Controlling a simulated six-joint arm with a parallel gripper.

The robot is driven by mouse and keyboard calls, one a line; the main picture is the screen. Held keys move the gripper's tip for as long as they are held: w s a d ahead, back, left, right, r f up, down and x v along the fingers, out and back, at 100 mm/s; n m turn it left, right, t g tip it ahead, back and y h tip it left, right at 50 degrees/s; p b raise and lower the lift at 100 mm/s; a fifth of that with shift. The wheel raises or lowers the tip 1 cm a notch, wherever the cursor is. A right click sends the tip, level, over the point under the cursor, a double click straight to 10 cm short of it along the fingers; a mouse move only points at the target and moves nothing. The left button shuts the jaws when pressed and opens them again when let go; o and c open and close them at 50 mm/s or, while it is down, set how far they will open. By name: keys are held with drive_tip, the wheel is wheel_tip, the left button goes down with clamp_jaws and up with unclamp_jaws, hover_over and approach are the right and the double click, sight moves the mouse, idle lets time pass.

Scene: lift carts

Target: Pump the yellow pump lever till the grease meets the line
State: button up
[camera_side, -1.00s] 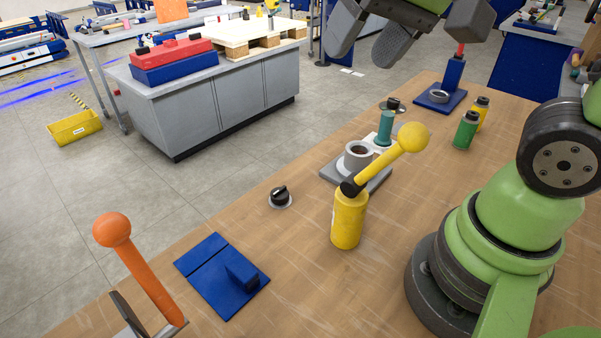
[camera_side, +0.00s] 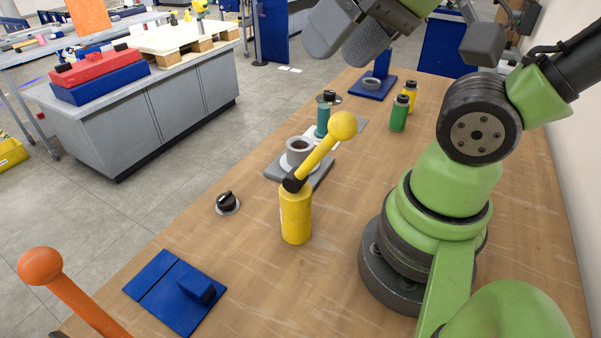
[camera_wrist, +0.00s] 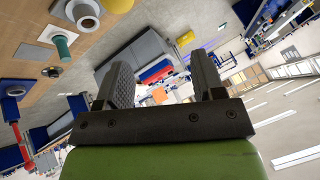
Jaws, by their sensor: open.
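The yellow pump (camera_side: 296,215) stands upright on the wooden table in the side view. Its yellow lever (camera_side: 318,158) slants up to the right from a dark pivot and ends in a round knob (camera_side: 342,125). Behind it, a grey cup (camera_side: 299,150) with a dark inside stands on a grey plate; I cannot make out a grease level or a line. My gripper (camera_side: 347,38) is open and empty, high above the table and apart from the lever. In the wrist view the gripper (camera_wrist: 163,72) has a wide gap between its fingers, and the grey cup (camera_wrist: 85,12) shows at the top left.
A green cylinder (camera_side: 322,120) stands behind the cup. Green (camera_side: 399,114) and yellow (camera_side: 409,92) bottles stand at the back. Bare table lies in front of the pump.

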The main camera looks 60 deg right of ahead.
sight(343, 113)
drive_tip(key=g, duration=0.3)
drive_tip(key=shift+s+a+f+n, duration=0.1)
drive_tip(key=shift+a+f+n, duration=0.05)
drive_tip(key=shift+a+n, duration=0.25)
drive_tip(key=shift+s+g+h, duration=0.1)
drive_tip(key=shift+g+h, duration=0.4)
drive_tip(key=shift+g, duration=0.3)
drive_tip(key=g+h, duration=0.1)
drive_tip(key=g, duration=0.1)
drive_tip(key=shift+g+h, duration=0.4)
drive_tip(key=f, duration=0.9)
drive_tip(key=shift+s+d+f, duration=0.2)
drive_tip(key=shift+d+f, duration=0.05)
drive_tip(key=shift+d, duration=0.05)
